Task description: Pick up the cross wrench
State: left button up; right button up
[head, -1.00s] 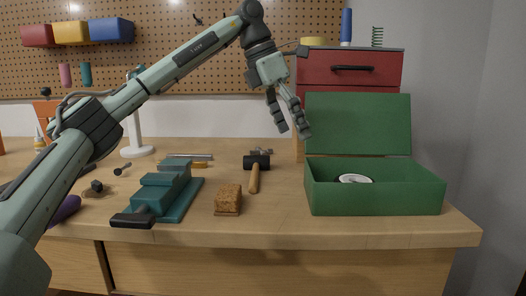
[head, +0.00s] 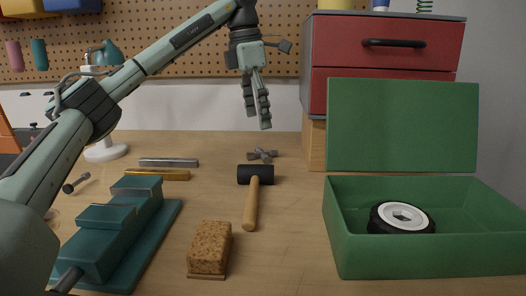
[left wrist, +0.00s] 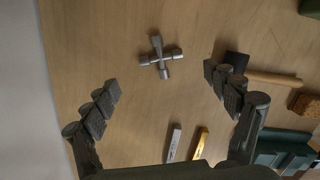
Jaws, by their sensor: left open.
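The cross wrench (head: 262,155) is a small grey metal cross lying flat on the wooden table, behind the black mallet head. In the left wrist view the cross wrench (left wrist: 160,57) lies in the upper middle, beyond and between the two fingers. My left gripper (head: 257,105) hangs above the table with its fingers pointing down, above the wrench in the picture. In the left wrist view the left gripper (left wrist: 166,92) is wide open and empty, apart from the wrench. My right gripper is not in view.
A mallet (head: 251,205) lies just in front of the wrench. A sponge block (head: 210,249), a teal vise (head: 116,230), and silver and brass bars (head: 163,175) lie nearby. An open green box (head: 430,256) holding a wheel (head: 401,217) stands right, before a red drawer cabinet (head: 388,90).

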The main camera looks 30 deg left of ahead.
aim_at(262, 152)
pick_arm(q)
jog(key=f, duration=0.7)
jog(key=shift+w+d, duration=0.25)
jog(key=shift+c, duration=0.3)
jog(key=c, duration=1.2)
